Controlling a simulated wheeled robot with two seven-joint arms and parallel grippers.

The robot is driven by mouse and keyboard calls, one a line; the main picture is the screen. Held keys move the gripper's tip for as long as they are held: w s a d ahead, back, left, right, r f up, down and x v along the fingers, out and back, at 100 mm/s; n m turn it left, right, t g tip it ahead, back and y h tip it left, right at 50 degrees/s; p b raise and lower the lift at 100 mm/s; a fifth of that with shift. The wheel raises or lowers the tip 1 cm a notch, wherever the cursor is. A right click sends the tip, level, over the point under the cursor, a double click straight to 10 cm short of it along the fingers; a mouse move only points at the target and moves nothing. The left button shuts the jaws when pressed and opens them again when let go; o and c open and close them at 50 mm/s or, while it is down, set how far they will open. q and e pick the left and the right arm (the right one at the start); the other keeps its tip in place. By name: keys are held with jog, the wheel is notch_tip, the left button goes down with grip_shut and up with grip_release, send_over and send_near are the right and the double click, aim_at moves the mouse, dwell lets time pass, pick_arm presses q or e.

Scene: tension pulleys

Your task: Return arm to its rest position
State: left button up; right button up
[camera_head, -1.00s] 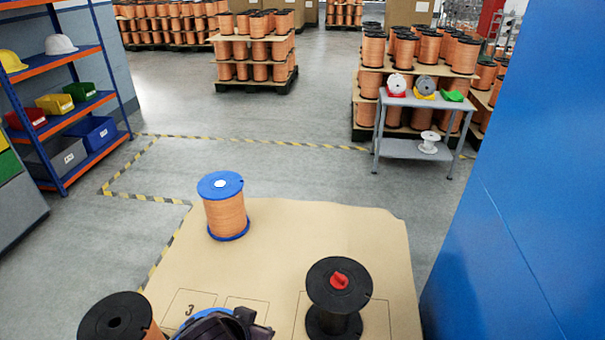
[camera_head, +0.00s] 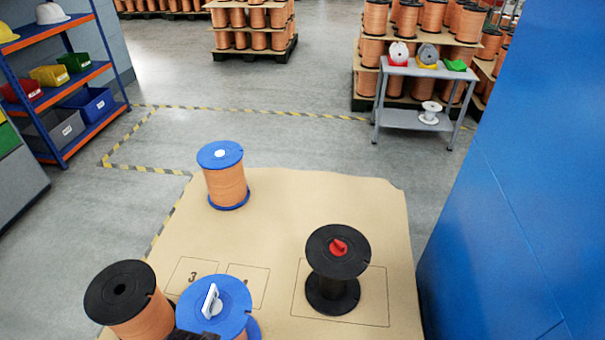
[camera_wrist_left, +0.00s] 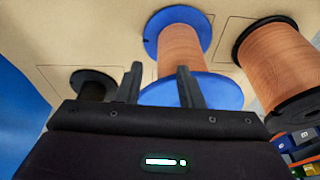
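My left gripper (camera_wrist_left: 158,72) is open in the left wrist view, its two fingers apart with nothing held between them. Behind them is the near copper spool with blue flanges (camera_wrist_left: 180,48). In the head view this spool (camera_head: 221,293) stands upright at the table's front, a white piece on its top. Only a dark bit of my left gripper shows at the bottom edge there, close beside the spool. My right gripper is not in view.
On the table (camera_head: 290,220) stand a black-flanged copper spool (camera_head: 121,292), another blue-flanged copper spool (camera_head: 221,172) and an empty black spool with a red knob (camera_head: 335,262). A blue wall (camera_head: 530,180) bounds the right. A blue shelf rack (camera_head: 85,85) stands left.

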pick_arm(q)
jog(key=s+f, duration=0.3)
jog(key=f, duration=1.1)
jog(key=s+a+f+g, duration=0.1)
jog(key=s+a+f, duration=0.1)
jog(key=s+f, duration=0.8)
jog(key=s+a+f+g, duration=0.1)
jog(key=s+a+f, duration=0.1)
jog(key=s+f, duration=0.7)
jog(key=shift+s+f, duration=0.4)
jog(key=shift+s, duration=0.3)
